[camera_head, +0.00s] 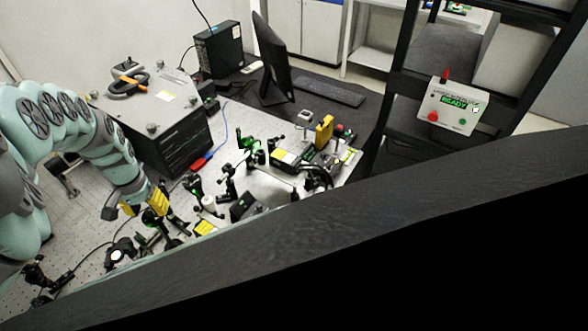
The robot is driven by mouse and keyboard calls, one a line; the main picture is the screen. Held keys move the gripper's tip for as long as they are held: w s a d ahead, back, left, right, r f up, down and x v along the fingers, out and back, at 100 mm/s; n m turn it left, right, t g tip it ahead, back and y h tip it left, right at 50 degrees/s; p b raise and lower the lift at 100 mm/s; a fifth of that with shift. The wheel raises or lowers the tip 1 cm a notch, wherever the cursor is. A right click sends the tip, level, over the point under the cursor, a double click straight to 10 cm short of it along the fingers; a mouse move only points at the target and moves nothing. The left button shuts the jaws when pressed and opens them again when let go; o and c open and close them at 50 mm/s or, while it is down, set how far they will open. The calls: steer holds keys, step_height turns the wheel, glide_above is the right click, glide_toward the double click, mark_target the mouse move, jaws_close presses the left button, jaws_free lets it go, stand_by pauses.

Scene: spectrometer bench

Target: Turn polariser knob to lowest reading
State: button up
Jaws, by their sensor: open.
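My teal arm comes in from the left, and my gripper (130,209) hangs low over the left part of the optical bench. Its jaws are open, beside yellow parts on the bench. The polariser knob is too small to single out among the crowded optics mounts. Several black mounts (196,187) with green lights stand in a row to the right of my gripper. A pale control box (452,108) at the upper right shows a green "READY" display and a red button. No number can be read on any display.
A dark box with a grey top (150,105) carries an orange and black tool (127,83). A monitor (272,56), computer tower (218,50) and keyboard (330,91) stand behind. Cables cross the bench. A wide dark beam (330,225) hides the lower right.

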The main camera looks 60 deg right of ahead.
mark_target(147, 210)
step_height(147, 210, up, 11)
steer(key=shift+r, duration=0.2)
stand_by(0.6)
steer(key=shift+w, duration=0.1)
